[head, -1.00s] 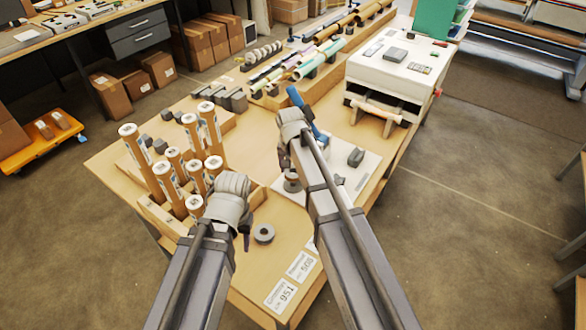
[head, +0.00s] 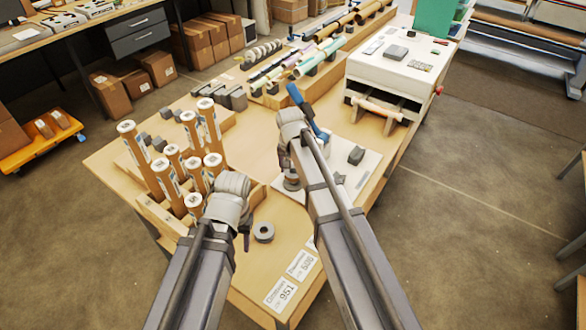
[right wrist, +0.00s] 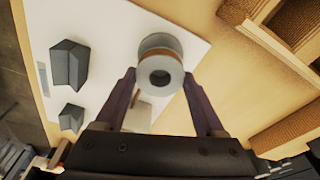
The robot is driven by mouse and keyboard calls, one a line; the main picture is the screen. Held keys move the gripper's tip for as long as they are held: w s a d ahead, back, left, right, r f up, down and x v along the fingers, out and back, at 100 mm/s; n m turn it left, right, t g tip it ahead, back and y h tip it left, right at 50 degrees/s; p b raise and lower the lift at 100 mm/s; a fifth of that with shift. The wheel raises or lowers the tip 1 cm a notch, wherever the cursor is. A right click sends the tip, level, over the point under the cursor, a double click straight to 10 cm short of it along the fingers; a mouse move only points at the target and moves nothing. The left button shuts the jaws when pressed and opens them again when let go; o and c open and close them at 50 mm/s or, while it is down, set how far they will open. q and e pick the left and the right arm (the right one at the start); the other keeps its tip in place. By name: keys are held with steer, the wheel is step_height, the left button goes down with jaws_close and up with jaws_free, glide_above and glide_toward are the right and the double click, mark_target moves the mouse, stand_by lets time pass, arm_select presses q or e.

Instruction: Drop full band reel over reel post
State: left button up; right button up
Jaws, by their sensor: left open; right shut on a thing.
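The band reel (right wrist: 160,72), a pale grey spool with a brown band around it and a dark centre hole, sits between the two fingers of my right gripper (right wrist: 160,88). In the head view the reel (head: 291,181) is partly covered by my right gripper (head: 285,160), low over the white base board (head: 340,187). The reel post is not clearly visible, and I cannot tell whether the reel is around it.
Cardboard tubes (head: 168,175) stand in a rack at the left. Grey blocks (right wrist: 69,64) are on the board. A blue handle (head: 297,97) rises behind my right arm. A white laminator (head: 396,65) stands at the back right. Number cards (head: 282,292) lie at the front.

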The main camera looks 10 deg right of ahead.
arm_select(q)
steer(key=shift+f+b, duration=0.85)
steer(key=shift+f, duration=0.15)
arm_select(e)
steer(key=shift+f, duration=1)
steer(key=o, duration=1.4)
steer(key=shift+c, duration=0.2)
arm_select(q)
steer(key=shift+r, duration=0.15)
arm_select(e)
steer(key=shift+r, duration=0.15)
arm_select(q)
step_height(320, 180, up, 8)
steer(key=p, duration=0.7)
steer(key=shift+f+p, duration=0.25)
steer(key=shift+p, duration=0.15)
arm_select(e)
step_height(320, 180, up, 8)
steer(key=s, duration=0.1)
steer(key=shift+a+f, duration=0.25)
